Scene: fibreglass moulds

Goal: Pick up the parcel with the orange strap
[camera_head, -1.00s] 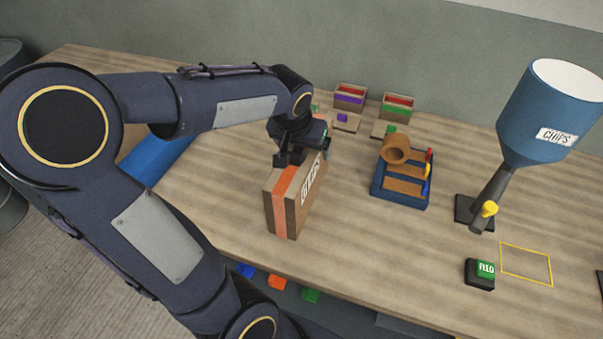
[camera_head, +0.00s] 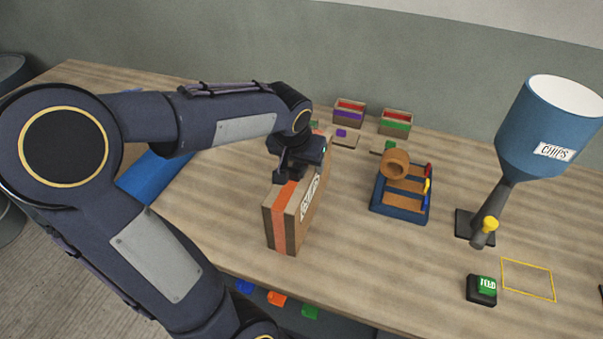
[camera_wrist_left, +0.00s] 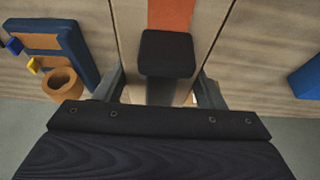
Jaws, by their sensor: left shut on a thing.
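The parcel with the orange strap (camera_head: 283,215) is a brown box standing upright on its narrow side at the middle of the table. Its strap runs over the top and down the near end, and lettering shows on its right side. My left gripper (camera_head: 291,172) is over the parcel's far part, pointing down, and shut on it. In the left wrist view the parcel (camera_wrist_left: 210,20) lies between the fingers (camera_wrist_left: 163,92). I cannot tell whether its bottom is clear of the table. My right gripper is not in view.
A blue rack (camera_head: 400,211) with a brown roll stands right of the parcel. Two small boxes (camera_head: 349,112) (camera_head: 395,123) stand behind. A chips hopper (camera_head: 548,125), a green-topped button (camera_head: 482,289) and a yellow outline (camera_head: 528,279) are at right. A blue roll (camera_head: 155,175) lies at left.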

